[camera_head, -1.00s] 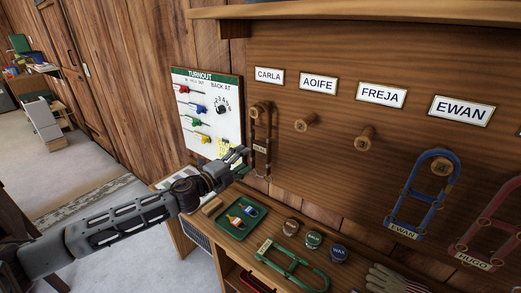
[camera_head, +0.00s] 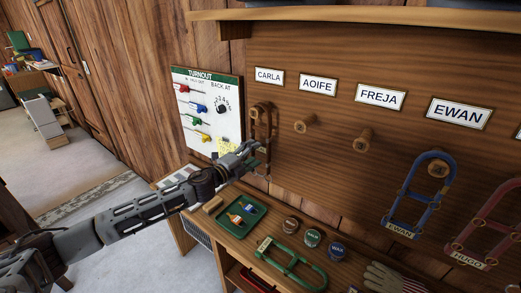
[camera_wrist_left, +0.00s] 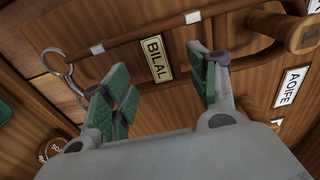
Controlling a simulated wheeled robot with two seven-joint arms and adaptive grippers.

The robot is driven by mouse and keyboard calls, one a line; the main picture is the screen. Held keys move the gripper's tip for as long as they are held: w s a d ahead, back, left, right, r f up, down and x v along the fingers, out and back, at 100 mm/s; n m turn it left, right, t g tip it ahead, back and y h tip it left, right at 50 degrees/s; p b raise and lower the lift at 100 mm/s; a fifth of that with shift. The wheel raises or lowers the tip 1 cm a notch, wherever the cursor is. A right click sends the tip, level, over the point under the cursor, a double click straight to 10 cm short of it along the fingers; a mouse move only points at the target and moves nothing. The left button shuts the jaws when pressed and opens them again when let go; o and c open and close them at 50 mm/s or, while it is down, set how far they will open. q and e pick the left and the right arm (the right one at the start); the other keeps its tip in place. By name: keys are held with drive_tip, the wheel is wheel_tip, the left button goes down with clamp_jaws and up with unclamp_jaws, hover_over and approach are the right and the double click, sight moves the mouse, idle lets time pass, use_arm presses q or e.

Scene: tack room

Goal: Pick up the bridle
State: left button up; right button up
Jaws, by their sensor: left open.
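A brown bridle (camera_head: 274,128) hangs from the peg under the CARLA sign, at the left of the wooden board. In the left wrist view its straps (camera_wrist_left: 140,37) cross the top, with a plate reading BILAL (camera_wrist_left: 157,58). My left gripper (camera_head: 260,156) is at the bridle's lower part and hides some of it. In the wrist view its green-padded fingers (camera_wrist_left: 160,92) are apart, with the plate showing between and beyond them. I cannot tell whether they touch the strap. A green bridle (camera_head: 291,262) lies on the bench. A blue EWAN bridle (camera_head: 407,205) and a red HUGO bridle (camera_head: 459,243) hang at right.
A turnout board (camera_head: 207,105) is on the wall left of the bridle. Below, the bench holds a green tray (camera_head: 220,228) with brushes, several round tins (camera_head: 312,238) and gloves (camera_head: 385,277). The pegs under AOIFE (camera_head: 307,124) and FREJA (camera_head: 365,138) are empty.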

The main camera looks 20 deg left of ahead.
use_arm(q)
drive_tip(key=shift+w, duration=0.1)
use_arm(e)
drive_tip(key=shift+d, duration=0.55)
use_arm(q)
drive_tip(key=shift+w+d+r+p, duration=0.25)
drive_tip(key=shift+w+p, duration=0.05)
drive_tip(key=shift+w, duration=0.35)
drive_tip(key=p+x, duration=0.1)
drive_tip(key=x, duration=0.2)
drive_tip(key=shift+w, duration=0.15)
drive_tip(key=shift+w+d, duration=0.1)
drive_tip(key=shift+w, duration=0.1)
use_arm(e)
drive_tip(key=shift+a+r, duration=0.4)
drive_tip(key=shift+r, duration=0.4)
drive_tip(key=shift+d, duration=0.15)
use_arm(q)
drive_tip(key=c, duration=0.4)
clamp_jaws()
use_arm(e)
drive_tip(key=shift+d, duration=0.25)
